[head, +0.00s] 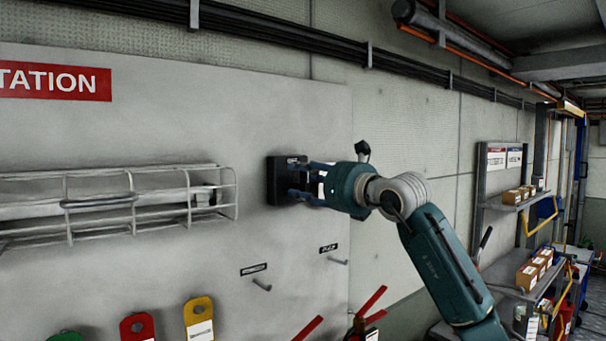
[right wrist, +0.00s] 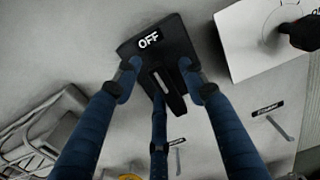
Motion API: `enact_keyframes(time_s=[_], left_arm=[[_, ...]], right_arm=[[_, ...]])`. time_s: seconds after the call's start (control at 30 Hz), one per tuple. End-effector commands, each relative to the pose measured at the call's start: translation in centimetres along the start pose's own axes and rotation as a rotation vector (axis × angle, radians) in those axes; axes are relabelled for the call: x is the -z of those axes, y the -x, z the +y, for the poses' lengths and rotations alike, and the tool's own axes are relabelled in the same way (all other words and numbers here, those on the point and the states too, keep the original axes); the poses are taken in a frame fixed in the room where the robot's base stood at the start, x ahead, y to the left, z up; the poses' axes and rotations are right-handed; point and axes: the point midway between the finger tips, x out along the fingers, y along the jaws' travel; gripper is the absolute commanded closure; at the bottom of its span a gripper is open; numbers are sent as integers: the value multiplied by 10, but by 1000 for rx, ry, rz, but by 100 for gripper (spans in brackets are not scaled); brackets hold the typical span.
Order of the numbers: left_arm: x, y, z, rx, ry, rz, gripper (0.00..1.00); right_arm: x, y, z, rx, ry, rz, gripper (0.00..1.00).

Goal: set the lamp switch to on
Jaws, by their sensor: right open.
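My right gripper (head: 304,181) is open in front of the switch. In the right wrist view its blue fingers (right wrist: 160,78) spread around the lower part of the box; whether they touch it I cannot tell. The third finger partly hides the box's lower end. My left gripper is not in view.
Below the switch are labelled hooks (head: 262,285) and red, yellow and green tags (head: 199,319). Red-handled tools (head: 370,303) stand at the bottom. Shelves with boxes (head: 530,272) are at the right.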

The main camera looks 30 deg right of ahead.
Motion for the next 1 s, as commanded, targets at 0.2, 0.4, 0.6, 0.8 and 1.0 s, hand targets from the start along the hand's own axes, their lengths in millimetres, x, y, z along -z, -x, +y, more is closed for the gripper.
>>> enact_keyframes(time_s=[0.2,0.4,0.6,0.8,1.0], left_arm=[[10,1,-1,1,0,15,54],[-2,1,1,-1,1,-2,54],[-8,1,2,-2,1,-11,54],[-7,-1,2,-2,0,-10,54],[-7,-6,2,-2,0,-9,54]], right_arm=[[1,-2,0,-1,0,0,58],[1,-2,0,-1,0,0,82],[0,-2,0,-1,0,0,100],[0,-2,0,-1,-23,-1,100],[0,-2,-2,-1,-108,-2,100]])
